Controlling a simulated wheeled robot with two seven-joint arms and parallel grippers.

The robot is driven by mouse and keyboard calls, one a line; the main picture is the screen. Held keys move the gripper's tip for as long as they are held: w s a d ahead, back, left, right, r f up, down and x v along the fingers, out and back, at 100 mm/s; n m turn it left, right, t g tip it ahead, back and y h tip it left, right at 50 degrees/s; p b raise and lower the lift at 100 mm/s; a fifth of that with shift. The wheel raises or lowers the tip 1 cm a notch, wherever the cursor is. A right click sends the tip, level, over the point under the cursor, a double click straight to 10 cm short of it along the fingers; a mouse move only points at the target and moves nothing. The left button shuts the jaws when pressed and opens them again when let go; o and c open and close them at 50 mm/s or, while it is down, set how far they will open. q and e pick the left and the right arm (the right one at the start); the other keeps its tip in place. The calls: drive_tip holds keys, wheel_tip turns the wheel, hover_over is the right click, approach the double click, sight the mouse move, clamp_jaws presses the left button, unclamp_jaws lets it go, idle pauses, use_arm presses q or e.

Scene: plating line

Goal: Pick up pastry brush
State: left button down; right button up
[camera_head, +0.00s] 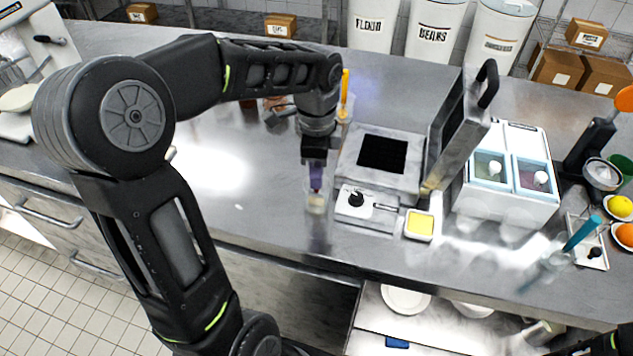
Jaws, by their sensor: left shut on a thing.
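My left gripper (315,160) reaches down from above, left of the grey press. It is shut on a slim upright thing that looks like the pastry brush (316,182). The top of the brush is hidden by the gripper.
The press (350,165) stands with its lid (460,125) raised, right of the gripper. A yellow-filled square dish (420,225) sits in front. A white two-bin container (505,200) stands further right. The counter (240,205) left of the gripper is clear.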

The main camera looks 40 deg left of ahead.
use_arm(q)
drive_tip(key=shift+r, duration=0.1)
wheel_tip(320, 180, up, 10)
drive_tip(key=shift+f, duration=0.1)
idle(0.5)
idle(2.6)
